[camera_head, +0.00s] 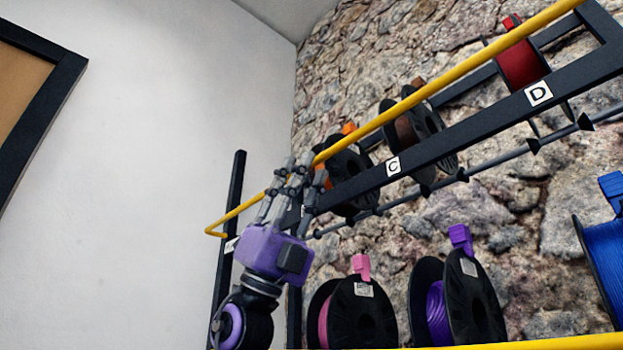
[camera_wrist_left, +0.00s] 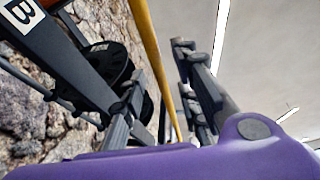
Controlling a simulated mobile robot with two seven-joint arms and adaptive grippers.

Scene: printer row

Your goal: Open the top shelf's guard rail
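The top shelf's yellow guard rail (camera_head: 447,77) runs diagonally across the head view, in front of the black top shelf beam (camera_head: 455,142). Its left end bends back near a black upright. My left gripper (camera_head: 302,168) is at the rail's left part, with its grey fingers pointing up around it. In the left wrist view the rail (camera_wrist_left: 153,55) passes between the spread fingers of my left gripper (camera_wrist_left: 160,85), with visible gaps beside it. The fingers are open. Part of the rail is hidden behind the fingers. My right gripper is not in view.
Spools sit on the top shelf, including a red one (camera_head: 520,62) and a brown one (camera_head: 409,130). Pink (camera_head: 354,310), purple (camera_head: 455,300) and blue (camera_head: 604,262) spools sit below. A lower yellow rail (camera_head: 565,343) shows at the bottom.

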